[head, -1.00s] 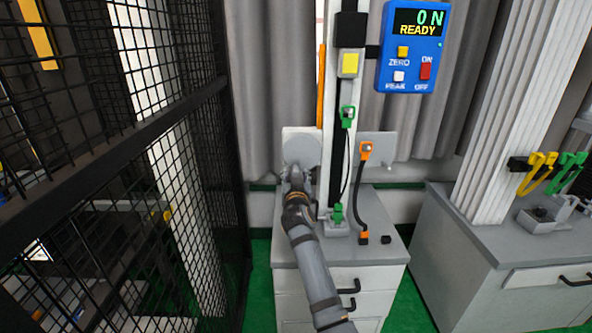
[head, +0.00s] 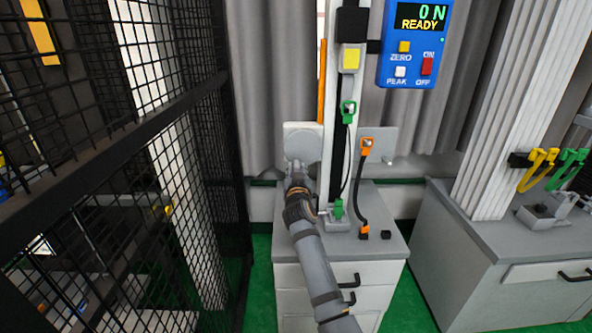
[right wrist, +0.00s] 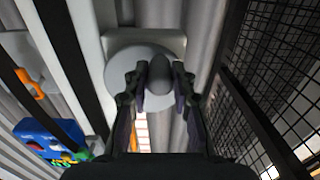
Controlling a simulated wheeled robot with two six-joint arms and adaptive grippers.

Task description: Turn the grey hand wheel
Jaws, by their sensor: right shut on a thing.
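The grey hand wheel (head: 302,146) is a round light-grey disc on a pale mounting plate, left of the test stand's column, in the head view. In the right wrist view the wheel (right wrist: 119,72) shows as a disc with a darker grey rounded knob (right wrist: 159,75) standing out from it. My right gripper (right wrist: 159,88) has its two fingers on either side of this knob and is shut on it. In the head view my right gripper (head: 296,168) covers the lower part of the wheel. My left gripper is in neither view.
A blue force display (head: 414,42) reading 0 N READY is at the upper right of the column. A black mesh fence (head: 190,130) stands close on the left. A second bench (head: 500,245) is at the right.

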